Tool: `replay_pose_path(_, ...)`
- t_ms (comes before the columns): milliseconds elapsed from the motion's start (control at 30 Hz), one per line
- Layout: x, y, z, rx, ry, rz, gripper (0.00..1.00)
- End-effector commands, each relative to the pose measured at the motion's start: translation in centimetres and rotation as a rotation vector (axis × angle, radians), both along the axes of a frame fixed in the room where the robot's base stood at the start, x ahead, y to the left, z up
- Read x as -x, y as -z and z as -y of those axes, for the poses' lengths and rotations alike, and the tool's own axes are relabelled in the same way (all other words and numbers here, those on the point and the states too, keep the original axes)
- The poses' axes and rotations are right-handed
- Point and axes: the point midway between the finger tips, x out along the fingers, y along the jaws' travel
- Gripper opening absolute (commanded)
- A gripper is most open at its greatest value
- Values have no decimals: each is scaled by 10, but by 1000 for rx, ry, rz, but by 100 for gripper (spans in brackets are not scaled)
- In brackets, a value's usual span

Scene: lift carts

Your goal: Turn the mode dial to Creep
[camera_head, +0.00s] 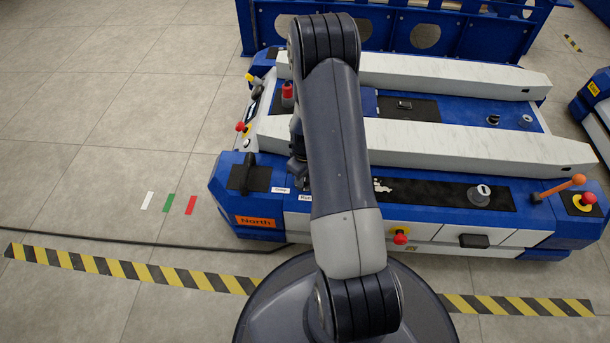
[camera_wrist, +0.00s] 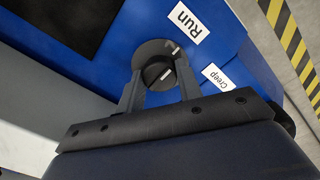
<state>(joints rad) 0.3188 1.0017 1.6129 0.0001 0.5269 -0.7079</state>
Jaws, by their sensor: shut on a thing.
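The mode dial (camera_wrist: 153,50) is a dark round knob on the blue cart deck, in the wrist view. My gripper (camera_wrist: 160,77) has one finger on each side of the knob and is shut on it. A white Run label (camera_wrist: 185,23) lies beyond the dial, and a white Creep label (camera_wrist: 215,78) lies to its right. The dial shows small white marks, but I cannot tell which label it points at. In the head view my arm hides the dial; the Creep label (camera_head: 281,190) shows just left of the arm.
The blue cart (camera_head: 226,190) has an orange North plate (camera_head: 257,221), white rails (camera_head: 480,146), red buttons and an orange-tipped lever (camera_head: 560,187). Another blue frame (camera_head: 390,28) stands behind.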

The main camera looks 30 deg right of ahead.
Motion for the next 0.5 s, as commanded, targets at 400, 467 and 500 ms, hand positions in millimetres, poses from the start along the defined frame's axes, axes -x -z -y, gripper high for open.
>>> replay_pose_path(400, 0, 0, 0, 0, 17, 0, 11)
replay_pose_path(467, 0, 0, 0, 0, 33, 0, 11)
replay_pose_path(500, 0, 0, 0, 0, 46, 0, 11)
